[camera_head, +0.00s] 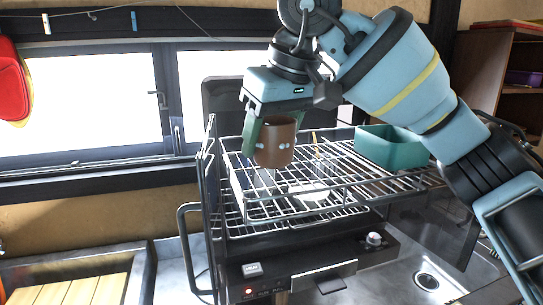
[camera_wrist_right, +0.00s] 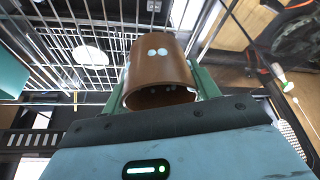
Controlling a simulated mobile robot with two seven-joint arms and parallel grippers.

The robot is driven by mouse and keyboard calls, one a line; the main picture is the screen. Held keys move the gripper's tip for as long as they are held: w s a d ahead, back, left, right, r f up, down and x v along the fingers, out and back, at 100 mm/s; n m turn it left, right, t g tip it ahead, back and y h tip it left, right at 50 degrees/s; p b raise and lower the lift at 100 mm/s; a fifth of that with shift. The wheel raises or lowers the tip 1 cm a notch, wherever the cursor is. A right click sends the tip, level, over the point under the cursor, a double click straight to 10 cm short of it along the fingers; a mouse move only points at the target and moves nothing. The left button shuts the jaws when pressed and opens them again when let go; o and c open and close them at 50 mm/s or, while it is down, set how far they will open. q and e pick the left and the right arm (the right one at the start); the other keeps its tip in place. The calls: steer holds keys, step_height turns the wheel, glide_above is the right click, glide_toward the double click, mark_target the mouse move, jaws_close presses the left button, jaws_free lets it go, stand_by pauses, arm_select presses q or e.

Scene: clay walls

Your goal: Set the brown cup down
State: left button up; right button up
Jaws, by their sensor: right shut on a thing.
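The brown cup (camera_head: 276,153) has small pale spots on its side and is upright in the head view. My right gripper (camera_head: 268,138) is shut on it, with a green finger on each side. The cup is over the wire rack (camera_head: 240,214); I cannot tell whether its base touches the wires. In the right wrist view the cup (camera_wrist_right: 160,72) sits between the green fingers of the gripper (camera_wrist_right: 158,92), its open rim towards the camera. My left gripper is not in view.
A teal bin (camera_head: 390,150) stands at the rack's right side. A white dish (camera_head: 312,194) lies on the rack in front and right of the cup. Raised wires edge the rack. A sink (camera_head: 425,282) is at lower right, and wooden slats (camera_head: 70,291) at lower left.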

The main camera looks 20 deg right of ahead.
mark_target(272, 159)
steer(key=shift+f, duration=1.75)
steer(key=shift+f, duration=0.2)
steer(key=o, duration=1)
steer(key=shift+o, duration=0.2)
steer(key=v, duration=1.2)
steer(key=shift+r, duration=0.25)
steer(key=shift+d, duration=0.1)
